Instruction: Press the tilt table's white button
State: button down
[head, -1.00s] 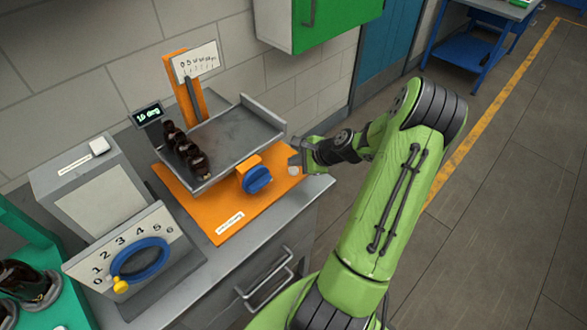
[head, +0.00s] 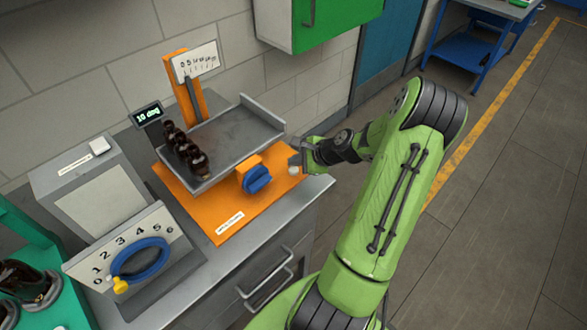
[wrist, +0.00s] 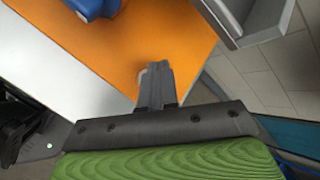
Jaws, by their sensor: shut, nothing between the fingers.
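The tilt table has an orange base (head: 226,211), a grey tilted tray (head: 232,135) and a blue knob (head: 257,179). Its white button (head: 293,170) is a small pale disc at the base's right corner. My gripper (head: 296,157) is shut and empty, with its fingertips right by the button. In the wrist view the shut fingers (wrist: 157,70) cover most of the button (wrist: 141,77), and only a pale edge shows to their left. I cannot tell whether they touch it. Several amber bottles (head: 185,149) stand in a row on the tray.
A small display (head: 147,114) and a scale plate (head: 196,62) stand behind the tray. To the left are a grey box with another white button (head: 99,147), a numbered dial with a blue ring (head: 139,261), and a green rack (head: 75,300). A green cabinet (head: 335,22) hangs above.

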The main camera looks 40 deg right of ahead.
aim_at(296, 171)
jog(key=shift+f, duration=0.1)
jog(key=shift+f, duration=0.3)
jog(key=shift+f+b, duration=0.45)
jog(key=shift+b, duration=0.05)
dwell(0.4)
dwell(0.4)
jog(key=shift+r+p, duration=0.9)
notch_tip(296, 171, up, 5)
jog(key=p, duration=0.4)
jog(key=shift+r+p, duration=0.15)
jog(key=shift+p, duration=0.15)
jog(key=shift+f, duration=0.2)
